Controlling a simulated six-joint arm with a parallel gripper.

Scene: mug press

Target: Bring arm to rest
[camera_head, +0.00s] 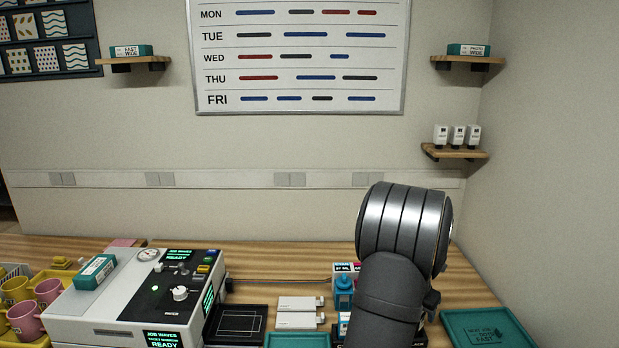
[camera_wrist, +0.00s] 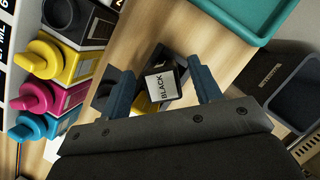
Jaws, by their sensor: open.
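My gripper (camera_wrist: 165,76) shows in the wrist view with its two blue fingers spread apart. A black bottle or cartridge with a white label reading BLACK (camera_wrist: 160,86) stands in the gap between the fingers. It looks lower than the fingers, on the wooden table (camera_wrist: 142,40), but I cannot tell whether a finger touches it. In the head view my arm is bent over the right part of the table, and it hides the gripper there.
A rack holds yellow (camera_wrist: 45,58), magenta (camera_wrist: 38,98) and cyan (camera_wrist: 35,130) bottles at left in the wrist view. A teal tray (camera_wrist: 238,18) and dark bin (camera_wrist: 300,88) are at right. The head view shows a press (camera_head: 110,312) and mugs (camera_head: 28,318) at left.

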